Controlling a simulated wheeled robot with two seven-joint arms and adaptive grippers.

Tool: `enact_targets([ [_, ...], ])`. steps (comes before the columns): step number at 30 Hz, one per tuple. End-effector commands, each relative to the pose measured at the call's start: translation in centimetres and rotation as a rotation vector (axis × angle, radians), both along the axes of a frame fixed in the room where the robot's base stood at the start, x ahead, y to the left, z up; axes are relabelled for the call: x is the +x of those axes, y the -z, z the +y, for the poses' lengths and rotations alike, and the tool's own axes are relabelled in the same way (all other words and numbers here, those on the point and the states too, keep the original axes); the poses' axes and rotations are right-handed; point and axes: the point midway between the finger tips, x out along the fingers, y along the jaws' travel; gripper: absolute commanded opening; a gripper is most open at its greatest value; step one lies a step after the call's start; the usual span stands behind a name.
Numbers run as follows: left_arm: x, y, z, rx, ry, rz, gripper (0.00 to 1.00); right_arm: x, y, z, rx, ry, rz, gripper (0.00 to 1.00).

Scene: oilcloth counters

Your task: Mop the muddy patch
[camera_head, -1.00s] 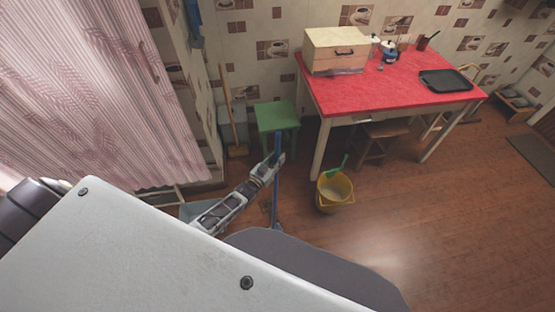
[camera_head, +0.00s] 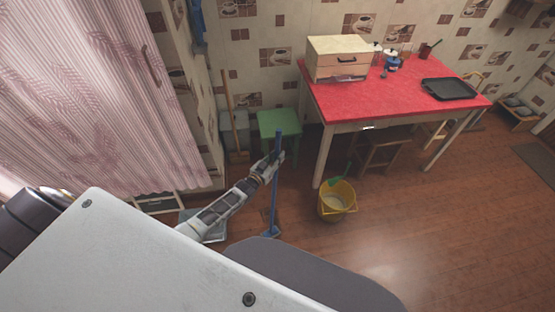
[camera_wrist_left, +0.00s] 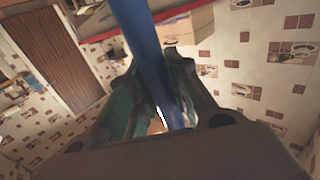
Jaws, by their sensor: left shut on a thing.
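A blue mop handle (camera_head: 275,195) stands nearly upright in front of the green stool. My left gripper (camera_head: 275,160) is shut on the handle at its upper part. In the left wrist view, the blue handle (camera_wrist_left: 146,55) runs between the fingers of the gripper (camera_wrist_left: 160,100). The mop's lower end is near the floor by my grey base, partly hidden, with a brownish patch (camera_head: 262,218) around it. I cannot tell if that patch is mud or the mop head. My right gripper does not show.
A yellow bucket (camera_head: 337,203) with a green brush-like thing inside stands on the floor to the right. A green stool (camera_head: 279,123), a broom (camera_head: 230,110) and a red-topped table (camera_head: 395,98) stand behind. The wooden floor at right is clear.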

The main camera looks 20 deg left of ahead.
Motion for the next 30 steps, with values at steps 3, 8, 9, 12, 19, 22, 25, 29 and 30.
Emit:
enact_targets([
  [3, 0.1, -0.2, 0.0, 0.001, 0.0, -0.004, 0.0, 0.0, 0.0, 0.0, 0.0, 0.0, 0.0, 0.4],
  [8, 0.2, -0.2, 0.0, 0.0, 0.0, -0.005, 0.0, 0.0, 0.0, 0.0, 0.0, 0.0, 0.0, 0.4],
  [9, 0.3, -0.2, 0.1, 0.0, 0.0, -0.005, 0.0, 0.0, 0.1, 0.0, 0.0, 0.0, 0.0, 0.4],
  [12, 0.6, -0.1, 0.3, 0.0, 0.001, -0.005, 0.0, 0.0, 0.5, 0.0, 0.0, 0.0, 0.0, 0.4],
  [19, 1.9, 0.0, 1.0, 0.001, 0.001, -0.006, 0.0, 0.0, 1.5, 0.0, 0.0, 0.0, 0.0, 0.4],
  [22, 2.4, 0.1, 1.3, 0.0, 0.001, -0.006, 0.0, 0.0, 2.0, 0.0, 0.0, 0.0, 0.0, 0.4],
  [25, 3.0, 0.1, 1.6, 0.001, 0.001, -0.006, 0.0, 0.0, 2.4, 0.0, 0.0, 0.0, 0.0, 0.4],
  [29, 3.6, 0.3, 2.0, 0.002, 0.001, -0.005, 0.0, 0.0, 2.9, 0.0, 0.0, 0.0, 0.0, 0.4],
  [30, 3.7, 0.3, 2.1, 0.003, 0.001, -0.004, 0.0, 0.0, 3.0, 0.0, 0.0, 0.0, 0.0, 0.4],
])
